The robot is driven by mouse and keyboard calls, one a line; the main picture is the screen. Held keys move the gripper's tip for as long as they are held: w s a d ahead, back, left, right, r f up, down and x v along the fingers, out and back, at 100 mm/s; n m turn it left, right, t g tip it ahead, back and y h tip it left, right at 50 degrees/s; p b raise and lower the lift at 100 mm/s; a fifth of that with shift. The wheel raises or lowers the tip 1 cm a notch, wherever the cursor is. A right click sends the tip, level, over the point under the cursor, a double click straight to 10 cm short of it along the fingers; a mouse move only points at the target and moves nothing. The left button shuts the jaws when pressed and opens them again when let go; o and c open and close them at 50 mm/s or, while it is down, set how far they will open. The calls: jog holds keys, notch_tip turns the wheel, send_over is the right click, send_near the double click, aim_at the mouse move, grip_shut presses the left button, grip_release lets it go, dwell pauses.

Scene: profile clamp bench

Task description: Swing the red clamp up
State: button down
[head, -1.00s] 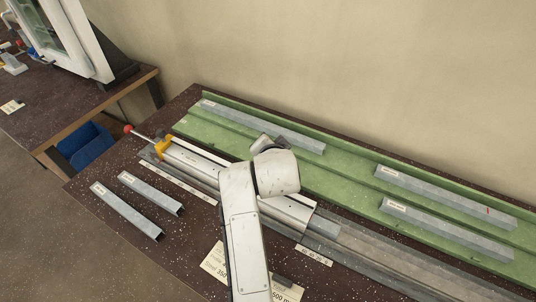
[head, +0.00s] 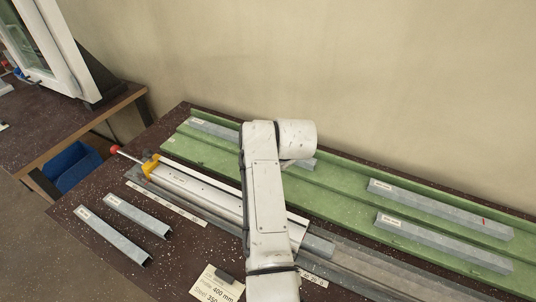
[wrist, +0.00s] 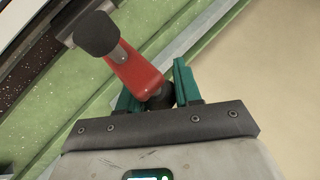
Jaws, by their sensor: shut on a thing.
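The red clamp (wrist: 138,72) shows in the wrist view as a red lever with a dark rounded tip at its far end. My gripper (wrist: 155,82) has two teal fingers, one on each side of the lever's black end. It is shut on that end. In the head view my arm covers the gripper and the red clamp, so how the clamp sits on the bench is hidden there. The long grey profile fixture (head: 203,187) runs under my arm.
A yellow clamp (head: 151,167) with a red knob (head: 115,149) stands at the fixture's left end. A green tray (head: 345,208) behind holds several grey bars. Two short profiles (head: 137,216) (head: 110,234) and a paper label (head: 213,288) lie in front.

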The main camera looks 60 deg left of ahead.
jog(key=shift+d+f, duration=0.3)
jog(key=shift+f, duration=0.45)
jog(key=c, duration=0.8)
grip_release()
jog(key=shift+r, duration=0.15)
jog(key=shift+a+r, duration=0.15)
jog(key=shift+r, duration=0.05)
jog(key=shift+d+r, duration=0.3)
jog(key=shift+r, duration=0.15)
jog(key=v, duration=0.9)
jog(key=shift+d+r, duration=0.2)
jog(key=shift+d, duration=0.05)
